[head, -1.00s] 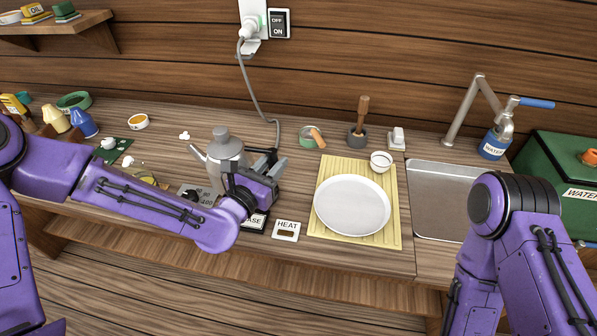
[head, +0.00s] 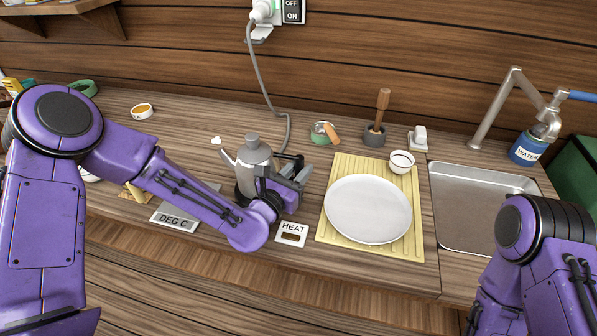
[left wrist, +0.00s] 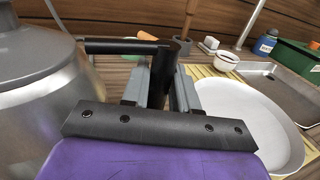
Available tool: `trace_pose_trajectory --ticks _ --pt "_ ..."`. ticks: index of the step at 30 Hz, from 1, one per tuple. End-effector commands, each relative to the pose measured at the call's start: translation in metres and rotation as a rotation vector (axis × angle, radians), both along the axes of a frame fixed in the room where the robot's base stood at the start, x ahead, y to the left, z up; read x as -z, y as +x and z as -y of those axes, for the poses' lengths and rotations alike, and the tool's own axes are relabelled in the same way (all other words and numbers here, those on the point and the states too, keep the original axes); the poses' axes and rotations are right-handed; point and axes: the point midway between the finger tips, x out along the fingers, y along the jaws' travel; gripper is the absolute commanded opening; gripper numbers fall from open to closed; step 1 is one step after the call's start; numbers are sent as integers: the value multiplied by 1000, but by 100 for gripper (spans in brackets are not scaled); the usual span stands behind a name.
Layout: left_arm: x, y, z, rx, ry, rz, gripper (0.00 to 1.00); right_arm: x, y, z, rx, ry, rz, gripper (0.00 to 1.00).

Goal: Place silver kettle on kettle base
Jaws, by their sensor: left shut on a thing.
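The silver kettle (head: 255,160) stands upright at the left-middle of the counter, its spout to the left and its black handle to the right. My left gripper (head: 292,172) is shut on the kettle's black handle. In the left wrist view the kettle (left wrist: 35,95) fills the left side, and the handle (left wrist: 170,65) runs between the fingers.
A DEG C panel (head: 178,222) lies to the left. A white plate (head: 368,209) rests on a yellow mat (head: 327,238). A sink (head: 470,190) is further right. A grey cord (head: 262,80) hangs from the wall socket.

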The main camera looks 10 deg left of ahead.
Motion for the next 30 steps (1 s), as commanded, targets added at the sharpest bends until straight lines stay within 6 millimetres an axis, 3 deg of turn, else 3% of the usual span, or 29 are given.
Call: trace_pose_trajectory --ticks 2,3,5,6,17,25,27,30 --pt "3 0 0 0 0 2 0 4 0 0 0 0 0 43" --pt "4 0 -1 -1 -1 0 32 4 0 0 0 0 0 43" --pt "3 0 -1 -1 0 0 51 3 0 0 0 0 0 43" --pt "3 0 -1 -2 0 0 54 3 0 0 0 0 0 43" --pt "1 -5 -4 -5 -1 -1 54 2 0 0 0 0 0 43" --pt "2 -72 -26 -5 -6 -1 54 26 0 0 0 0 0 43" --pt "-3 -91 -33 -6 -4 -4 54 17 0 0 0 0 0 43" --pt "-11 -102 -36 -5 2 -6 54 -11 0 0 0 0 0 43"
